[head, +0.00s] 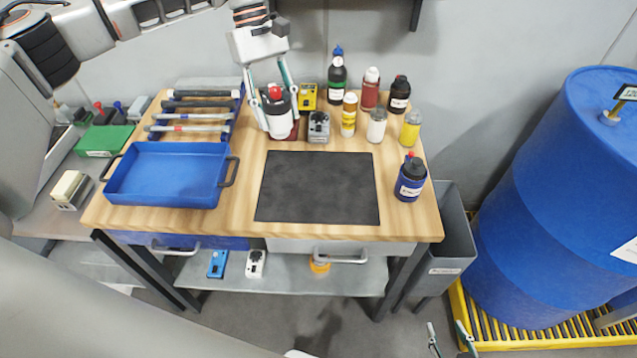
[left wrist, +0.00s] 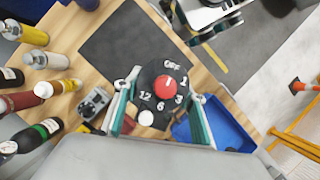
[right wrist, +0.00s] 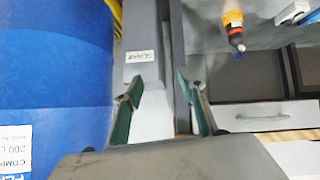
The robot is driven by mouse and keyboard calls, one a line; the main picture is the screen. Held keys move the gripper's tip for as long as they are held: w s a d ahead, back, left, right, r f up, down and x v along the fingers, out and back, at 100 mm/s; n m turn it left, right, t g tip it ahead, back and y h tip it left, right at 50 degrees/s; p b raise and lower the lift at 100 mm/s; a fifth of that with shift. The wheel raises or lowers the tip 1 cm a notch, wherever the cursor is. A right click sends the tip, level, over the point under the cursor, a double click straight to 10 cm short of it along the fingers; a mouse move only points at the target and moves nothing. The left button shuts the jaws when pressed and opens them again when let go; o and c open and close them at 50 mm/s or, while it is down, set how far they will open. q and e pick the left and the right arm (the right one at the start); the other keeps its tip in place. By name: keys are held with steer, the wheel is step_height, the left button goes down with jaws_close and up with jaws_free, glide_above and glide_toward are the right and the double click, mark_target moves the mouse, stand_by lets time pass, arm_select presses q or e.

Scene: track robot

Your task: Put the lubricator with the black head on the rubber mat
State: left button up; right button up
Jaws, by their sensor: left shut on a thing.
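The lubricator with the black head (head: 279,125) has a white body and a red knob on top. My left gripper (head: 275,97) is shut around it at the back of the bench, left of centre. In the left wrist view its black dial (left wrist: 150,85) with white numbers faces the camera between the fingers. I cannot tell whether its base touches the bench. The black rubber mat (head: 317,188) lies flat and bare in the middle of the bench, in front of the lubricator. My right gripper (head: 452,341) is open and empty, low beside the bench, right of it.
A blue tray (head: 168,172) lies left of the mat. Several bottles (head: 348,116) stand behind it, and a blue bottle (head: 410,180) stands to its right. A grey device (head: 319,127) is close beside the lubricator. A blue drum (head: 550,200) stands right of the bench.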

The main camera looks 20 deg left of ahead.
mark_target(277, 121)
arm_select(q)
steer(key=s+f+m, duration=0.1)
steer(key=s+d+m+b, duration=0.1)
steer(key=s+d+f+m+y, duration=0.1)
steer(key=s, duration=0.1)
steer(key=shift+f+g+b, duration=0.3)
steer(key=shift+g, duration=0.1)
steer(key=w+d+r+n+t+h+b, duration=0.1)
steer(key=w+d+r+n+t+b, duration=0.3)
steer(key=n, duration=0.4)
steer(key=w+d+r+n+t+h+b, duration=0.1)
steer(key=w+d+r+n+t+b, duration=0.15)
steer(key=n+b, duration=0.4)
steer(key=shift+n+g, duration=0.35)
steer(key=shift+n, duration=0.6)
steer(key=f, duration=1.3)
steer(key=s+f, duration=0.1)
steer(key=f, duration=0.6)
steer(key=shift+d+f+b, duration=0.15)
steer(key=shift+d+b, duration=0.2)
steer(key=shift+b, duration=0.05)
arm_select(e)
step_height(277, 121, down, 10)
steer(key=a, duration=0.1)
steer(key=shift+w+a+r, duration=0.2)
steer(key=shift+w+a, duration=0.1)
arm_select(q)
steer(key=shift+f, duration=0.1)
